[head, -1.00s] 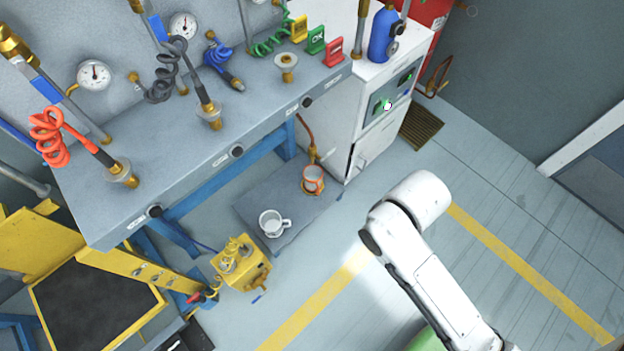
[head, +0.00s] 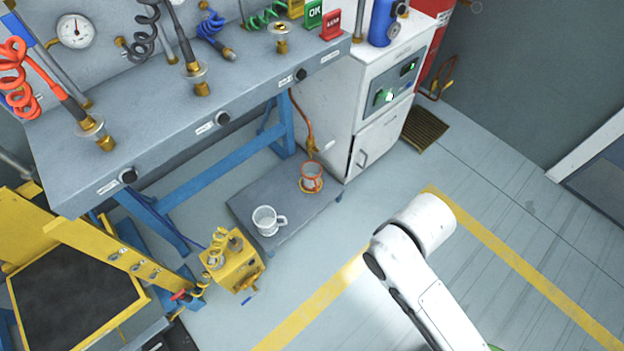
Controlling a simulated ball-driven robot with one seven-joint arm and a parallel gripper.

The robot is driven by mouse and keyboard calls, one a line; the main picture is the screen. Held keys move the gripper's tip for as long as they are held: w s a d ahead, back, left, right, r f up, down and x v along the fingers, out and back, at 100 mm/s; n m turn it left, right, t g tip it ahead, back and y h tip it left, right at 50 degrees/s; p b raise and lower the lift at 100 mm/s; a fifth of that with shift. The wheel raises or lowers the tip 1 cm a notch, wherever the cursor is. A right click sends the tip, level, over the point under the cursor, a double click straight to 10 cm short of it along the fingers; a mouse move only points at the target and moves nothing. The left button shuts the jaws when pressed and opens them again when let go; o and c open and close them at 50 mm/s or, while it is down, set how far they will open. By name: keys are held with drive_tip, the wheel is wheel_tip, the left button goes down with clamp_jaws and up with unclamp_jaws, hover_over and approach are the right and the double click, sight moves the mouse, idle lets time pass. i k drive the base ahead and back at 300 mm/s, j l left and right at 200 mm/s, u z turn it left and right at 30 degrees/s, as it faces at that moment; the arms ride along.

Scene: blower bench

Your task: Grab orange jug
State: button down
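The orange jug (head: 311,177) is a small open-topped vessel with orange bands and a pale body. It stands upright on a low grey platform (head: 258,190) beside the white cabinet, under a copper pipe. A white jug (head: 268,220) with a handle stands on the same platform, to its left and nearer. My white arm comes in from the bottom right, and its rounded upper part is to the right of and nearer than the platform, apart from both jugs. My gripper does not show in the head view.
A grey workbench (head: 200,110) with hoses stands behind the platform on blue legs. The white cabinet (head: 385,110) stands right of the jug. A yellow machine (head: 232,262) is at the platform's near left, with a yellow frame (head: 120,250) further left.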

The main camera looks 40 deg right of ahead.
sight(311, 170)
drive_tip(key=i+j, duration=0.2)
drive_tip(key=i, duration=0.3)
drive_tip(key=i+j, duration=0.2)
drive_tip(key=i, duration=0.3)
drive_tip(key=i+j+z, duration=0.1)
drive_tip(key=i, duration=0.4)
drive_tip(key=j, duration=0.1)
